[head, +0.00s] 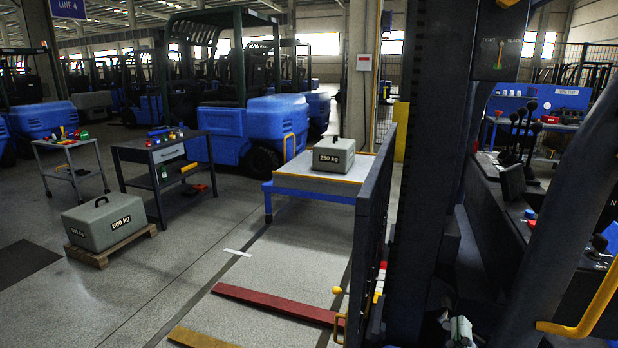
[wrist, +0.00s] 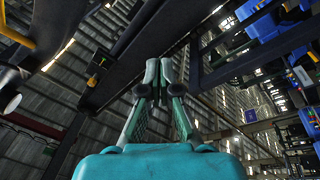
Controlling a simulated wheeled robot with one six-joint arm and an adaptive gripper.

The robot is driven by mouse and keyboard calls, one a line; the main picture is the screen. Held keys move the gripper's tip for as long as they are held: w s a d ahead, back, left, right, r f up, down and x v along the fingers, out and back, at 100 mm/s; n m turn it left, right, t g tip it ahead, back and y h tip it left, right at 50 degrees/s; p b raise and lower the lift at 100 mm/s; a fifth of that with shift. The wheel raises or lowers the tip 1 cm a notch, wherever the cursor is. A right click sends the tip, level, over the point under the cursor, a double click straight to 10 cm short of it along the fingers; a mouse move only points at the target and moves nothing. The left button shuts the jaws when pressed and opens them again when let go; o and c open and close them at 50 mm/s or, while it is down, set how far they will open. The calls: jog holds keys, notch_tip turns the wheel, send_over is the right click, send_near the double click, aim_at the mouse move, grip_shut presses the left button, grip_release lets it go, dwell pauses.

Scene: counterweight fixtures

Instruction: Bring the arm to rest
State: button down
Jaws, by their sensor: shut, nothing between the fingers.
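My gripper (wrist: 158,72) shows in the wrist view, with its two pale fingertips together and nothing between them. It points toward the top of the picture, where a dark beam (wrist: 130,42) and the hall roof lie behind it. I cannot tell from this view whether the fingers touch the beam. In the head view, a small pale part at the bottom edge, right of the mast, may be my gripper, but it is mostly cut off. The rest of my arm is hidden there.
A dark mast (head: 428,140) stands close on the right. A 250 kg weight (head: 333,155) sits on a low table (head: 300,185). A 500 kg weight (head: 103,222) rests on a pallet (head: 98,258). A red bar (head: 275,304) lies on the floor.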

jog(key=s+a+f+g+y, duration=0.1)
jog(key=s+a+f+y, duration=0.2)
jog(key=s+f, duration=0.55)
jog(key=s+a+f+g+y, duration=0.1)
jog(key=s+a+f+y, duration=0.15)
jog(key=s+f, duration=0.55)
jog(key=s+f+m+g+y, duration=0.1)
jog(key=s+f+m, duration=0.1)
jog(key=s, duration=0.8)
jog(key=s+a+f+m+g+y, duration=0.1)
jog(key=s+f+m, duration=0.1)
jog(key=s, duration=0.9)
jog(key=shift+s+f, duration=0.15)
jog(key=shift+f, duration=0.7)
